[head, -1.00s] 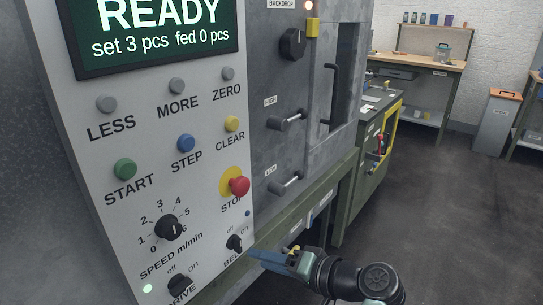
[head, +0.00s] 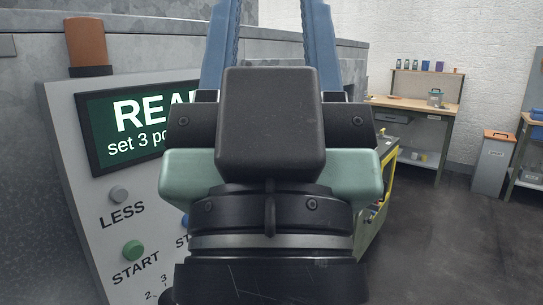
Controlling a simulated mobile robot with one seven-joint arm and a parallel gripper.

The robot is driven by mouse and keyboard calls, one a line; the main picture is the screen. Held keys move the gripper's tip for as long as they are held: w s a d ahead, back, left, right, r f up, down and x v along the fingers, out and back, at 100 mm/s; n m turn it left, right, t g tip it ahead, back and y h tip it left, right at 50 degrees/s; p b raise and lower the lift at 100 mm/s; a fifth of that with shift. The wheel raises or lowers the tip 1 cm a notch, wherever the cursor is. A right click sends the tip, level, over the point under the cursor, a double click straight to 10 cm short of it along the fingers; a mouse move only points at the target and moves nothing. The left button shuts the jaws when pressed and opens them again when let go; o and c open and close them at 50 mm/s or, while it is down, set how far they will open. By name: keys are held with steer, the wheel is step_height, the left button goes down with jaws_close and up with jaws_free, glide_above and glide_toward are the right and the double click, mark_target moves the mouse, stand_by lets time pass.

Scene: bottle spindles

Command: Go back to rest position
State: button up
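My gripper (head: 272,45) is raised close in front of the head camera, in the middle of the view. Its two blue fingers point up and stand wide apart. Nothing shows between the part of them in view; their tips lie beyond the top edge. The control panel (head: 66,185) is at the left, with its green display (head: 105,143), grey LESS button (head: 118,194) and green START button (head: 133,250). My gripper and wrist hide the right part of the panel, including most of the other buttons and knobs.
An orange-brown cylinder (head: 87,42) stands on top of the panel. At the back right are a workbench (head: 415,104) with small containers and a grey bin (head: 492,160) with an orange lid. The dark floor (head: 440,240) at the right is clear.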

step_height(320, 180, up, 16)
steer(key=p, duration=1.3)
steer(key=shift+f, duration=0.2)
